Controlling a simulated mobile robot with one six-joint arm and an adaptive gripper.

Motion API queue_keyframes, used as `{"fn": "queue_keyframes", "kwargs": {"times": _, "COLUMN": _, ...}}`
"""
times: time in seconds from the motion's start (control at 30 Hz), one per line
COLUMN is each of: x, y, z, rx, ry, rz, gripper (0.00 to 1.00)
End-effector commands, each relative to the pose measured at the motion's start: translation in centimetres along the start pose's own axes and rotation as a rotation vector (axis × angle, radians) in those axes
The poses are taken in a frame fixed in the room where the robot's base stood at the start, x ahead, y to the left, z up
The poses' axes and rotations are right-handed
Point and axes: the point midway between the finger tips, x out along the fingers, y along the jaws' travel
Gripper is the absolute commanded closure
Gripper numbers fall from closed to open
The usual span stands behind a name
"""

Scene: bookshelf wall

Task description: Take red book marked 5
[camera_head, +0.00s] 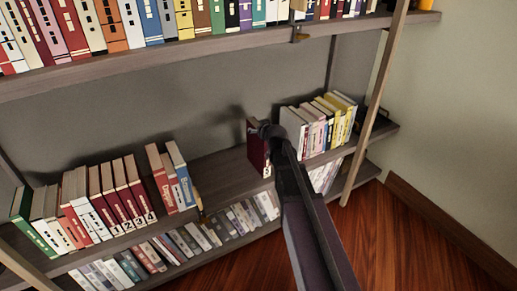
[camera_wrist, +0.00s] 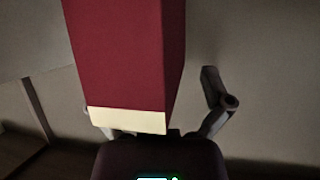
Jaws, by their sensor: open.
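A dark red book (camera_head: 256,150) stands alone on the middle shelf, apart from the rows on either side. Its spine mark is too small or hidden, so I cannot tell its number. My gripper (camera_head: 267,130) is at its upper right edge in the head view. In the wrist view the red book (camera_wrist: 125,55) fills the space in front of my gripper (camera_wrist: 155,105). The right finger stands clear of the book; the left finger is mostly hidden behind it. The jaws are open. Several dark red books with numbers (camera_head: 122,195) stand in the row at the left.
A row of pale and yellow books (camera_head: 322,120) stands close to the right of the lone book. The middle shelf (camera_head: 222,172) is bare to its left. The upper shelf (camera_head: 150,60) and a slanted post (camera_head: 375,100) bound the space.

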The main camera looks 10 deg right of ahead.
Motion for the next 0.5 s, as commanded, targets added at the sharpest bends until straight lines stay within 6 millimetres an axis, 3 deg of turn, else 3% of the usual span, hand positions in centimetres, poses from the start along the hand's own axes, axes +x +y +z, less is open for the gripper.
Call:
{"fn": "queue_keyframes", "kwargs": {"times": 0.03, "x": 0.00, "y": 0.00, "z": 0.00, "rx": 0.000, "ry": 0.000, "rz": 0.000, "gripper": 0.06}}
{"fn": "queue_keyframes", "kwargs": {"times": 0.33, "x": 0.00, "y": 0.01, "z": 0.01, "rx": 0.000, "ry": 0.000, "rz": 0.000, "gripper": 0.96}}
{"fn": "queue_keyframes", "kwargs": {"times": 0.37, "x": 0.00, "y": 0.01, "z": 0.01, "rx": 0.000, "ry": 0.000, "rz": 0.000, "gripper": 1.00}}
{"fn": "queue_keyframes", "kwargs": {"times": 0.5, "x": -0.01, "y": 0.02, "z": -0.06, "rx": 0.001, "ry": 0.002, "rz": 0.001, "gripper": 1.00}}
